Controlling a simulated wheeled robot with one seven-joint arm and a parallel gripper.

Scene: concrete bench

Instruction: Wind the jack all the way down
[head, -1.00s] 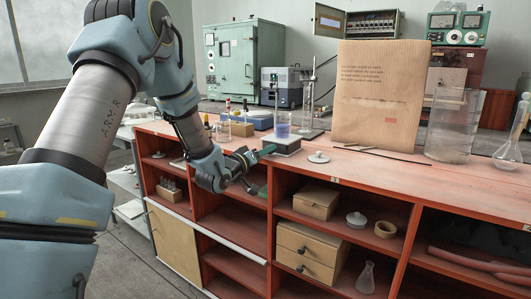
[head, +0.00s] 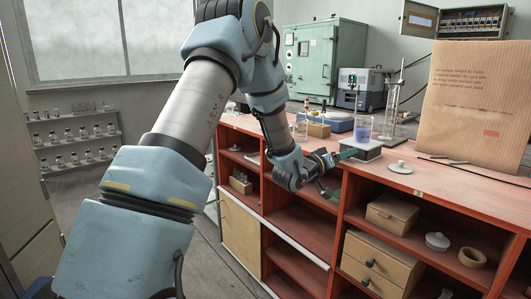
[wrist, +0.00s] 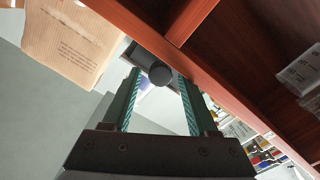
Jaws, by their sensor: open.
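The jack (head: 367,153) is a small grey-topped stand on the red bench top near its front edge. A beaker with blue liquid (head: 363,132) stands on it. In the wrist view a dark round knob (wrist: 161,75) shows in front of the jack, between my fingertips. My gripper (head: 346,155) reaches the jack from the front left. It is open, with one green-ribbed finger on each side of the knob in the wrist view (wrist: 157,82). I cannot tell whether a finger touches the knob. The jack's lower part is partly hidden in the head view.
A white lid (head: 400,168) lies on the bench right of the jack. A retort stand (head: 394,110) is close behind the beaker. Open shelves with wooden boxes (head: 393,213) lie below the bench edge.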

